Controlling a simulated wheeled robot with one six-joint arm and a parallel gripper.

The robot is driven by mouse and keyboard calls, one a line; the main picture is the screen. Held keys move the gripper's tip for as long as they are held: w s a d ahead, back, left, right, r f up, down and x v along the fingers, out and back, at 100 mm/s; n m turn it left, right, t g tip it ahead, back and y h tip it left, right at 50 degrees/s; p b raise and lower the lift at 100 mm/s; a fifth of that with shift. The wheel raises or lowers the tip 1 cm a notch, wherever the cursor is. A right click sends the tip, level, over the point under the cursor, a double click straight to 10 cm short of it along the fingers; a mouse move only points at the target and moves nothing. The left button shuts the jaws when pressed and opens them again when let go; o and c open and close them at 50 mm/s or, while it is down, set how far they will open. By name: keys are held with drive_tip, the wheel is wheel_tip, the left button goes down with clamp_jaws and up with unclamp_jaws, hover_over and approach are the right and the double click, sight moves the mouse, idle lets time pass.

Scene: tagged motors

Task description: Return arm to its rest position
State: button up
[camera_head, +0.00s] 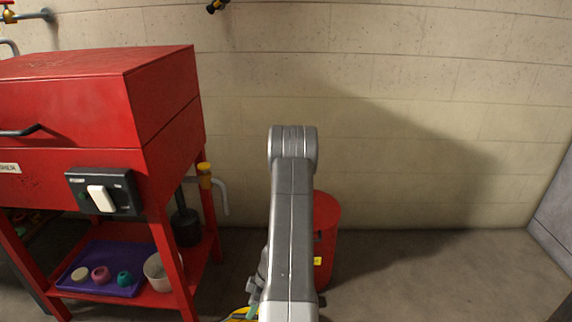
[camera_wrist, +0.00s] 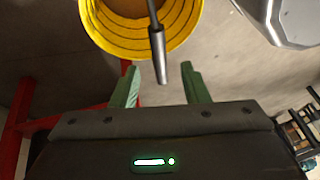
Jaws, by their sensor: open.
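My arm stands raised in the middle of the head view, its grey link in front of the red bin and the wall. My gripper (camera_wrist: 160,85) shows in the wrist view with two green fingers apart and nothing between them. Beyond the fingertips is a yellow ringed round container (camera_wrist: 110,42) with a dark rod (camera_wrist: 157,50) over it. In the head view my gripper is mostly hidden behind the arm link; only a bit of green shows near the bottom edge.
A red cabinet (camera_head: 75,100) on legs stands at the left. A red bin (camera_head: 326,230) stands behind my arm. The floor (camera_head: 440,275) to the right is clear.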

drive_tip(key=p+v, duration=0.5)
drive_tip(key=v, duration=0.4)
drive_tip(key=b+x, duration=1)
drive_tip(key=x, duration=0.4)
drive_tip(key=shift+f, duration=0.25)
wheel_tip(320, 180, up, 9)
drive_tip(key=p, duration=0.3)
drive_tip(key=shift+f, duration=0.2)
wheel_tip(320, 180, up, 4)
drive_tip(key=p, duration=0.6)
drive_tip(key=shift+f, duration=0.1)
drive_tip(key=shift+s, duration=0.15)
